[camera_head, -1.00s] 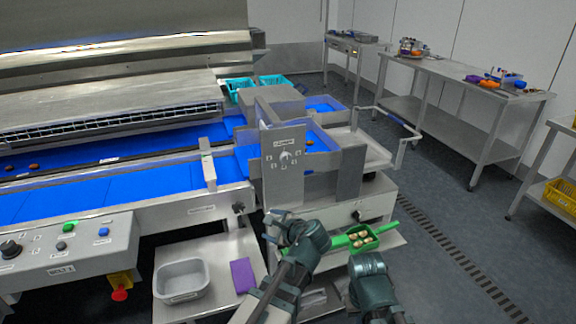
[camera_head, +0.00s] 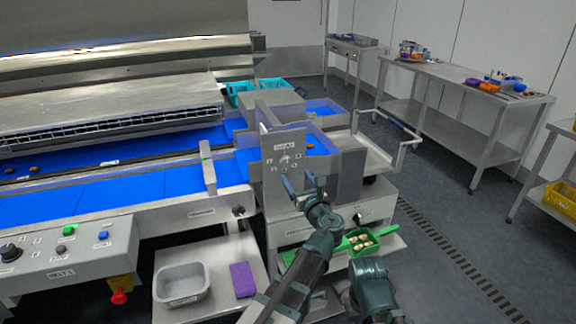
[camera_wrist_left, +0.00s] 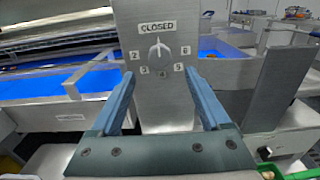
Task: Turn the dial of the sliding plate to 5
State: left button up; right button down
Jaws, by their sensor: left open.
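The sliding plate (camera_head: 283,155) is an upright grey metal panel beside the blue belt. Its dial (camera_wrist_left: 159,52) is a small pale knob with the label CLOSED above it and the numbers 2 to 6 around its lower side. The knob's pointer appears to point up toward CLOSED. In the head view the dial (camera_head: 288,160) is small. My left gripper (camera_head: 299,183) is open in front of the plate, just below the dial. In the left wrist view its two fingers (camera_wrist_left: 160,80) stand apart to either side of the dial, with nothing between them.
Blue belts (camera_head: 110,187) run to the left of the plate. A control panel (camera_head: 65,250) is at lower left. A grey tub (camera_head: 182,284) and purple block (camera_head: 243,278) lie on a low shelf. A green scoop (camera_head: 349,246) with dates is right of my left arm.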

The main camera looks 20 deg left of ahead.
aim_at(287, 163)
pick_arm(q)
jog(key=x, duration=0.8)
jog(key=shift+w+a, duration=0.25)
grip_shut()
